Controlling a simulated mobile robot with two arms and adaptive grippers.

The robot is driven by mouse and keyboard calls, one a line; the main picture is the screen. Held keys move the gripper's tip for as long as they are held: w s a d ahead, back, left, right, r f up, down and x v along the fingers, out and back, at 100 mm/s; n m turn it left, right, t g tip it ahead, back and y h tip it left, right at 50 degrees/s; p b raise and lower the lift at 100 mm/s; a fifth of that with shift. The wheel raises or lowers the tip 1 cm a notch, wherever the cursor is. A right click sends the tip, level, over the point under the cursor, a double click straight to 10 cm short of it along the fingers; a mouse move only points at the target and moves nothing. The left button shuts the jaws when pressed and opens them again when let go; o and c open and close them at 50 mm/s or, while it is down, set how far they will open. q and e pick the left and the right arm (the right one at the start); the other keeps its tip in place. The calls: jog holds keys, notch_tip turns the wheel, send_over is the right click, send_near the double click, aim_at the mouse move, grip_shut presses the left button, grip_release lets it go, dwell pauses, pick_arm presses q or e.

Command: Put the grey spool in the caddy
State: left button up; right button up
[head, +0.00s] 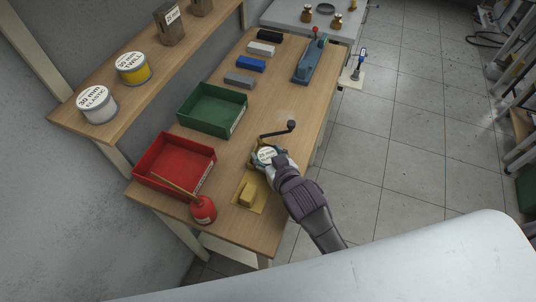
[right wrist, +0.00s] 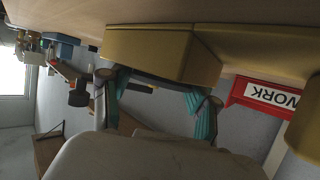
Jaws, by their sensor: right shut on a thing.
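The teal fingers also show in the right wrist view (right wrist: 163,97), where I cannot make out the held thing clearly. A grey spool (head: 99,106) labelled "30 mm ELASTIC" stands on the wall shelf, apart from the gripper. I cannot tell which container is the caddy: a red bin (head: 142,169) and a green bin (head: 183,120) stand on the table. My left gripper is out of view.
A black crank (head: 278,131) stands just beyond the hand. A yellow block (head: 247,194) and a red oil can (head: 203,210) are at the near end. A yellow spool (head: 134,70) is on the shelf. Blocks and a blue tool (head: 309,64) lie farther back. Bare tabletop is between.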

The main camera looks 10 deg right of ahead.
jog(key=shift+s+f, duration=0.3)
jog(key=shift+f, duration=0.45)
jog(key=o, duration=1.1)
jog(key=shift+f, duration=0.1)
jog(key=shift+o, duration=0.8)
jog(key=shift+f, duration=0.1)
jog(key=shift+r, duration=0.4)
jog(key=v, duration=0.8)
jog(key=r+b+v, duration=0.1)
jog(key=v, duration=0.3)
jog(key=shift+w+r, duration=0.15)
jog(key=shift+w, duration=0.15)
